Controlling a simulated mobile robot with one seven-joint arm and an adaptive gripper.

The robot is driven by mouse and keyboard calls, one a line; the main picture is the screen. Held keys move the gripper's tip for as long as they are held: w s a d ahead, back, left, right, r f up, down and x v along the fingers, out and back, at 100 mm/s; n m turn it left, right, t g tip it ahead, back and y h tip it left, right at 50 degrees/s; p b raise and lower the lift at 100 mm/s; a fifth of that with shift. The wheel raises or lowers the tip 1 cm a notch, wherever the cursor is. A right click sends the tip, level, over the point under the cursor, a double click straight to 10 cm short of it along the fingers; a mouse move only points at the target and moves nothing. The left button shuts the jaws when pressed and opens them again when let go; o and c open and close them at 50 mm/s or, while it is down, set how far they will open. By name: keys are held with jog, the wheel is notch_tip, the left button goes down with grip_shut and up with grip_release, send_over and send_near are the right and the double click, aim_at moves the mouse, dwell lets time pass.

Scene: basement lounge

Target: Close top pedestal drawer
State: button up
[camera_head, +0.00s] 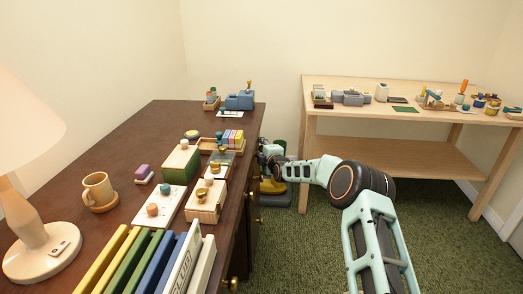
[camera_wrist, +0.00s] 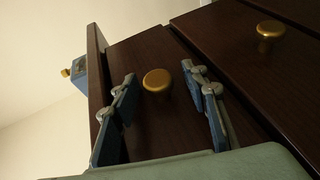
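The pedestal is the dark brown desk's (camera_head: 150,115) drawer side, facing right in the head view. In the wrist view, a dark wood drawer front (camera_wrist: 160,125) with a round brass knob (camera_wrist: 157,80) fills the middle. My gripper (camera_wrist: 160,90) is open, one finger on each side of that knob, holding nothing. I cannot tell whether the fingers touch the front or how far the drawer stands out.
A second drawer front with a brass knob (camera_wrist: 270,29) is at right in the wrist view. The desktop holds a lamp (camera_head: 35,225), a mug (camera_head: 98,188), books (camera_head: 150,262) and small boxes. A light wooden table (camera_head: 400,130) stands behind. Green carpet (camera_head: 300,245) lies open right of the desk.

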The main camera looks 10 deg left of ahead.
jog(key=shift+d+r, duration=0.1)
jog(key=shift+s+d+r, duration=0.15)
jog(key=shift+s, duration=0.3)
jog(key=v, duration=1.1)
